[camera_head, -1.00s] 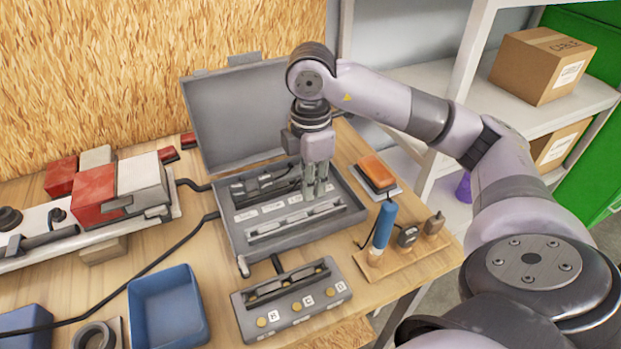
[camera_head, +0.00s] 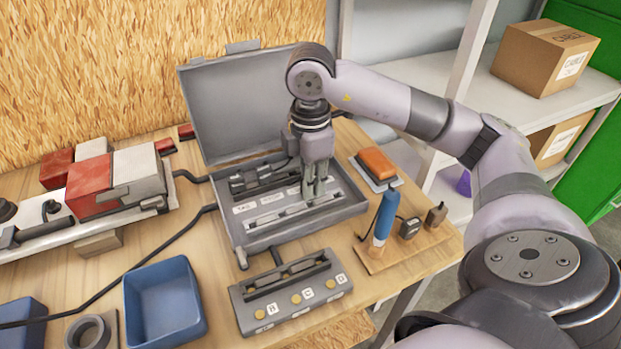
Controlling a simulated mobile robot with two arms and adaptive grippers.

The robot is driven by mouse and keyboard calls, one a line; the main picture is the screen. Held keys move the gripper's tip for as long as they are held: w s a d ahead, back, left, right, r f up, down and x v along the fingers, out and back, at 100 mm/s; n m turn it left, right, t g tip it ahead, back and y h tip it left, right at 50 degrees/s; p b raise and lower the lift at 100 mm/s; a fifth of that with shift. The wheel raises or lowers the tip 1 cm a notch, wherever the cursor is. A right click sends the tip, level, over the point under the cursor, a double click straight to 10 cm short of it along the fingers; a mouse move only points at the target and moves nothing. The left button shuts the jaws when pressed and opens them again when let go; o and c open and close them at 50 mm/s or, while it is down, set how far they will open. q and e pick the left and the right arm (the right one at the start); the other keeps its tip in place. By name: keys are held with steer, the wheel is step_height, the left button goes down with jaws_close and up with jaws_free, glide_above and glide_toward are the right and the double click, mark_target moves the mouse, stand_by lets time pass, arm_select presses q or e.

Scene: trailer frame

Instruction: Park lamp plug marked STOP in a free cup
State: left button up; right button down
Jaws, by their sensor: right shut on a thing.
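My right gripper (camera_head: 318,190) points down into the open grey case (camera_head: 239,226), over its front part. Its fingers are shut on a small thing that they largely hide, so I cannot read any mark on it. White labels (camera_head: 245,208) run along a strip in the case, too small to read surely. A dark slotted row lies behind them and a light grey bar (camera_head: 270,219) in front. A grey block (camera_head: 243,310) with lettered tags and several yellow round spots stands in front of the case. I cannot tell which openings are free cups. My left gripper is not in view.
The case lid (camera_head: 250,100) stands open behind. An orange-topped block (camera_head: 377,163) and a wooden board with a blue-handled tool (camera_head: 384,218) lie on the right. A blue bin (camera_head: 165,305), black cables and a red-and-white lamp assembly (camera_head: 90,188) are on the left.

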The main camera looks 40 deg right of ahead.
steer(key=shift+f, duration=0.1)
steer(key=shift+f+b, duration=0.4)
steer(key=shift+f, duration=0.05)
steer(key=shift+f, duration=0.15)
stand_by(0.4)
steer(key=shift+f+b, duration=0.45)
steer(key=shift+f+b, duration=0.4)
steer(key=shift+f, duration=0.1)
stand_by(0.4)
steer(key=c, duration=1.5)
jaws_free()
steer(key=shift+o, duration=0.8)
steer(key=shift+o, duration=1.4)
